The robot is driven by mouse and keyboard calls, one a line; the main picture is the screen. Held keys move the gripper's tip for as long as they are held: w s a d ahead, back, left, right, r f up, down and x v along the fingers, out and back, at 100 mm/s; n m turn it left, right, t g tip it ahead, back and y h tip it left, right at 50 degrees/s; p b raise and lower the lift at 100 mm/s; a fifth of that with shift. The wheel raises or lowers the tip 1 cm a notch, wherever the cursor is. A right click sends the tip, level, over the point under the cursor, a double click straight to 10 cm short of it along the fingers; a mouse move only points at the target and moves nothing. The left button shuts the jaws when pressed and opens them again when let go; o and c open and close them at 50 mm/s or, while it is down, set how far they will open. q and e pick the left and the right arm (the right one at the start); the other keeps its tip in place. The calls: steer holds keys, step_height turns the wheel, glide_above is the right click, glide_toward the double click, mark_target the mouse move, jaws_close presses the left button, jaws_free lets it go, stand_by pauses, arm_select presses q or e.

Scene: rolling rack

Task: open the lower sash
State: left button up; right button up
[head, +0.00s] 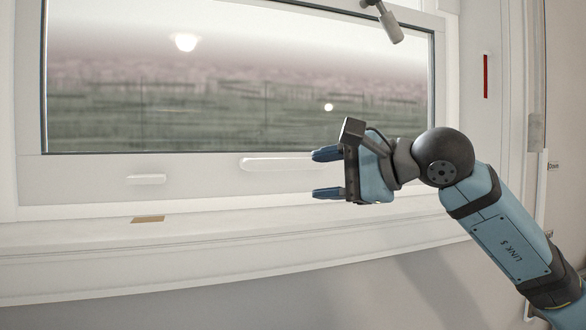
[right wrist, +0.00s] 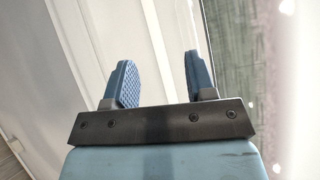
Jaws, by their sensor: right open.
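The lower sash (head: 90,180) is a white window frame around a wide pane. Its bottom rail sits close above the sill, and I cannot tell whether there is a gap. A long pale handle (head: 285,164) is on the bottom rail near the middle, with a shorter pale pull (head: 146,179) further left. My right gripper (head: 327,174) is open and empty, with its fingers pointing left at the right end of the long handle; I cannot tell whether they touch. In the right wrist view its two blue fingers (right wrist: 160,82) stand apart with nothing between them. My left gripper is not in view.
A white sill (head: 240,240) runs below the sash, with a small brown patch (head: 148,219) at left. A grey metal latch lever (head: 388,24) hangs at the top right. A red strip (head: 486,76) marks the right jamb. The space left of my gripper is clear.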

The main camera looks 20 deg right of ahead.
mark_target(298, 162)
steer(key=d+r+t+h, duration=0.2)
steer(key=d+r+h, duration=0.1)
steer(key=d, duration=0.1)
steer(key=shift+m, duration=0.3)
steer(key=x, duration=0.4)
steer(key=p+x, duration=0.1)
steer(key=x, duration=0.9)
steer(key=shift+w+d+r, duration=0.1)
steer(key=shift+w+d, duration=0.05)
steer(key=shift+d, duration=0.25)
steer(key=shift+r, duration=0.1)
jaws_close()
